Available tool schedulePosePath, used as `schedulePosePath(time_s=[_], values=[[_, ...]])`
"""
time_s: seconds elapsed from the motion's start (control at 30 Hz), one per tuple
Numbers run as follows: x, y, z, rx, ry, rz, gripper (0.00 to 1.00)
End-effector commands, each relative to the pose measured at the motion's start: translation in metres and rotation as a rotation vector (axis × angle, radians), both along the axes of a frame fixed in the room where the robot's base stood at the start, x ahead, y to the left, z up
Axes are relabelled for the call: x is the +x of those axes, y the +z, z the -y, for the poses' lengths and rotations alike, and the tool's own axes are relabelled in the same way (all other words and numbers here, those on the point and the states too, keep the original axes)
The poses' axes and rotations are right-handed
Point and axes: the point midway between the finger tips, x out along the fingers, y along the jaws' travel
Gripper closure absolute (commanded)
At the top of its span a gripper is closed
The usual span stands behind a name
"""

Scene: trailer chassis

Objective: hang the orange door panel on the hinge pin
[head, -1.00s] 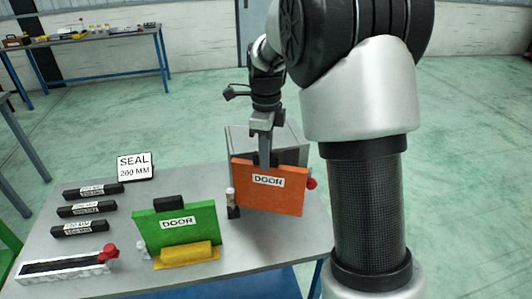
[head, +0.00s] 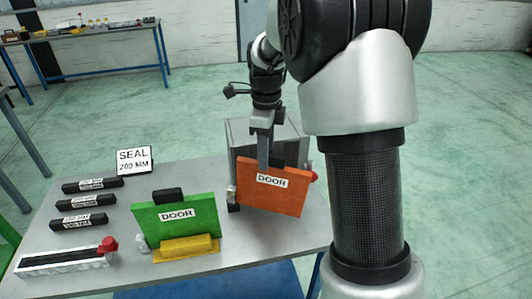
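The orange door panel (head: 273,198), with a white DOOR label, is upright and slightly tilted in front of a grey box (head: 291,138). My gripper (head: 263,158) is at its top edge and appears shut on it; the fingertips are partly hidden. A small post with a pale top and dark base, likely the hinge pin (head: 233,194), stands at the panel's left edge and partly overlaps it in view. I cannot tell whether the panel is on it. A red knob (head: 314,177) shows at the panel's right side.
A green door panel (head: 176,216) stands in a yellow holder (head: 187,248) to the left. The table's front edge is close.

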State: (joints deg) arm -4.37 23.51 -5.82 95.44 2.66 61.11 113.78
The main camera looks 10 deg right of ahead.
Motion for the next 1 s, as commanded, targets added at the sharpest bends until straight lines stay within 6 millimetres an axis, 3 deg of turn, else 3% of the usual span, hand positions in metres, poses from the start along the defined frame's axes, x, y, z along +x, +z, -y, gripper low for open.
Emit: schedulePosePath(time_s=[0.23, 0.37, 1.0], values=[[0.0, 0.0, 0.0, 0.0, 0.0, -0.002, 0.61], [0.0, 0.012, 0.0, 0.0, 0.0, 0.0, 0.61], [0.0, 0.153, 0.0, 0.0, 0.0, 0.002, 0.61]])
